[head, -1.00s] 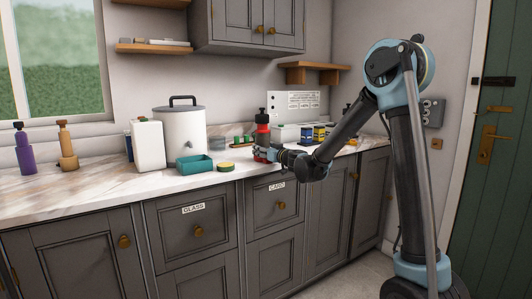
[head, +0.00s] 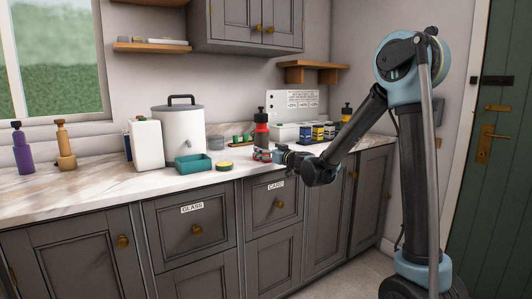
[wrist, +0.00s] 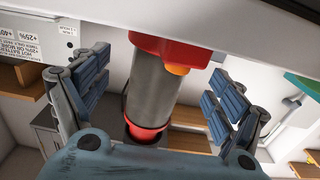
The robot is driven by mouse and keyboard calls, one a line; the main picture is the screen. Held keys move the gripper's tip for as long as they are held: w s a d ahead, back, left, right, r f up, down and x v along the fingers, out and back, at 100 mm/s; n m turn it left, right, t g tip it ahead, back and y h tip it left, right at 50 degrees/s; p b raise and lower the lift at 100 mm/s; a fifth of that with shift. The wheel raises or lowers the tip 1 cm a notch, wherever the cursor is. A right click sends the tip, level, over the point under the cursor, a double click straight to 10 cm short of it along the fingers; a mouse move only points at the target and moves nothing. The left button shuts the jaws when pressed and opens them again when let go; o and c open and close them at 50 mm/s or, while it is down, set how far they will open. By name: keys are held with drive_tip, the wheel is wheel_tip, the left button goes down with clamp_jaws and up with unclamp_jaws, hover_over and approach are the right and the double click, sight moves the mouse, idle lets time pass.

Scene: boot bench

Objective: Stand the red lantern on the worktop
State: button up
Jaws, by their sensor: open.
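The red lantern (head: 261,133), with a dark top, stands upright on the pale marbled worktop (head: 110,187) near its front edge, above the drawer labelled CARD. My gripper (head: 265,155) is at its lower part, reaching in from the right. In the wrist view the lantern (wrist: 157,88) shows as a grey cylinder with red ends, between my two spread finger pads. Gaps show on both sides, so the fingers are open around it, not clamped. My gripper hides part of the lantern's lower side in the head view.
A teal tray (head: 193,165) and a round yellow-topped item (head: 223,166) lie left of the lantern. A white urn (head: 181,132) and white canister (head: 147,144) stand behind them. The worktop's front left is clear.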

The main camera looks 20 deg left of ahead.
drive_tip(key=v, duration=0.7)
drive_tip(key=shift+s+d, duration=0.2)
drive_tip(key=shift+d, duration=0.1)
